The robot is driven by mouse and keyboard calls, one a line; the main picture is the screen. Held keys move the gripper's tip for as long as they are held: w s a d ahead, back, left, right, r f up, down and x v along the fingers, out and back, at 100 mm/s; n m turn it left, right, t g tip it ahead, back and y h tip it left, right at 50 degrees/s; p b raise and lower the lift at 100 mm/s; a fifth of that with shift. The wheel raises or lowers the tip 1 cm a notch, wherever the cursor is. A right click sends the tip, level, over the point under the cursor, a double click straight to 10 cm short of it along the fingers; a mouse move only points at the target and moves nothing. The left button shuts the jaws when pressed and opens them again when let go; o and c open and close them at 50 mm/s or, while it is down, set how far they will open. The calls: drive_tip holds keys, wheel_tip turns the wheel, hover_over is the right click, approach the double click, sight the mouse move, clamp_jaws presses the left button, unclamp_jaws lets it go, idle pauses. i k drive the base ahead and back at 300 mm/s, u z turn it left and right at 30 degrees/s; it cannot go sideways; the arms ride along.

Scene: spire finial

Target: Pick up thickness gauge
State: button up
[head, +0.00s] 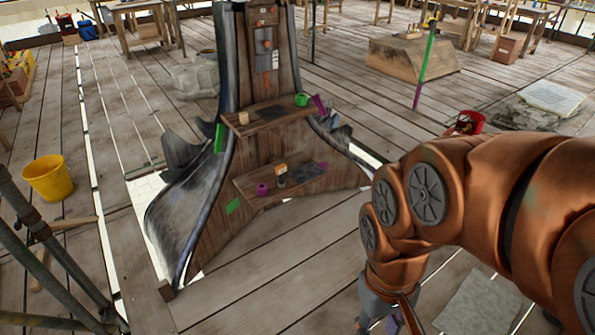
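I cannot clearly pick out a thickness gauge at this size. A small orange-and-white item (281,169) on the lower shelf (243,185) of the wooden spire stand could be it, but I cannot be sure. My copper-coloured arm comes in from the right. My gripper (378,312) hangs at the bottom edge, to the right of the stand and apart from it. It is largely cut off by the frame, so its fingers and anything in them cannot be made out. A bit of purple shows beside it.
The lower shelf also holds a magenta cup-like item (262,189) and a dark flat piece (306,172). The upper shelf (240,127) holds a green ring-like item (301,100) and a tan block (243,118). A yellow bucket (50,178) stands left. Plank floor in front is clear.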

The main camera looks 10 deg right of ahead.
sight(280, 170)
drive_tip(key=u, duration=0.45)
drive_tip(key=i, duration=1.95)
drive_tip(key=z, duration=0.15)
